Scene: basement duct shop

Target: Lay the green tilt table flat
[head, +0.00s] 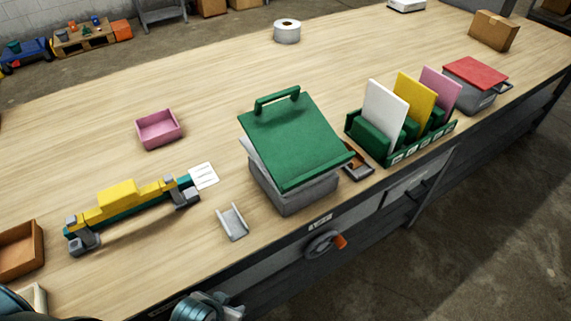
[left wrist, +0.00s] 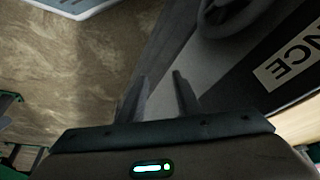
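The green tilt table (head: 293,135) sits on a grey base (head: 297,196) near the bench's front edge. Its green top is tilted, with the far side that carries a green handle (head: 277,98) raised and the near side low. A grey handwheel with an orange knob (head: 340,241) is on the bench front below it. My left gripper (left wrist: 162,85) has its two fingers apart and nothing between them in the left wrist view. In the head view only a part of my left arm shows at the bottom edge, clear of the tilt table. My right gripper is not seen.
A green rack (head: 425,144) with white, yellow and pink panels stands to the right, by a grey box with a red lid (head: 475,72). A yellow and teal fixture (head: 130,205), a pink tray (head: 159,131) and a grey channel piece (head: 233,223) lie left. The bench behind is mostly clear.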

